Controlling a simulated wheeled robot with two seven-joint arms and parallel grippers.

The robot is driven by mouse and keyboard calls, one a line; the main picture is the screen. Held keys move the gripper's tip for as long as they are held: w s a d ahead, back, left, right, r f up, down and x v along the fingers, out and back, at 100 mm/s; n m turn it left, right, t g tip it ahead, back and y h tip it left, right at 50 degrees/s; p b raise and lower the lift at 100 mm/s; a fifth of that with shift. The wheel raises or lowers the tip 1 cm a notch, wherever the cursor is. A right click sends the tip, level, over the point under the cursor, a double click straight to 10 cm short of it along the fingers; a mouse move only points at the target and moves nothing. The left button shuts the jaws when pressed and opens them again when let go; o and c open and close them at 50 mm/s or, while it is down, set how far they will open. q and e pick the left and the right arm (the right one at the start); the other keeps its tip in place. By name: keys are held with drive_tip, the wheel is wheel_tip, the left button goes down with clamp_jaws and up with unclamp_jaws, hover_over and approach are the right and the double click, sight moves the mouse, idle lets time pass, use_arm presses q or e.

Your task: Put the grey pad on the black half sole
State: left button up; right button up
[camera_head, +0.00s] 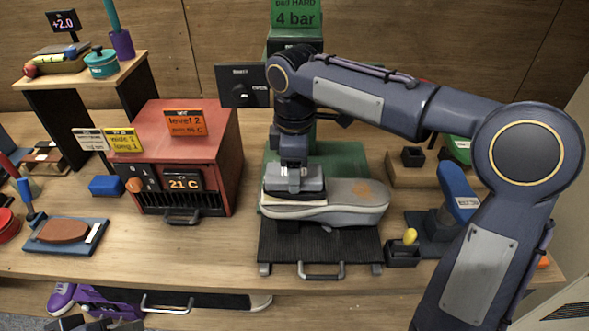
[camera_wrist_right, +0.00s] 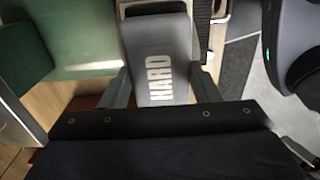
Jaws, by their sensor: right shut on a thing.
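My right gripper (camera_head: 292,188) is low over the left end of a grey shoe form (camera_head: 345,205) with an orange patch, on the black ribbed tray (camera_head: 318,252) of the green press. In the wrist view the grey pad (camera_wrist_right: 158,62), marked HARD, lies between the fingers of the right gripper (camera_wrist_right: 162,92), which is shut on it. The pad's contact with what lies below is hidden. My left gripper is not in view.
A red oven (camera_head: 222,130) stands left of the press, with a blue block (camera_head: 106,186) beside it. A blue stand (camera_head: 457,190) and a small black box with a yellow piece (camera_head: 410,236) are to the right. Bare table (camera_head: 190,255) lies front left.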

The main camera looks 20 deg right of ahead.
drive_tip(key=shift+f, duration=0.15)
drive_tip(key=shift+f, duration=0.15)
drive_tip(key=o, duration=1.1)
wheel_tip(320, 180, up, 12)
drive_tip(key=shift+s+r+p, duration=0.1)
drive_tip(key=shift+r+p, duration=0.1)
drive_tip(key=shift+p, duration=0.85)
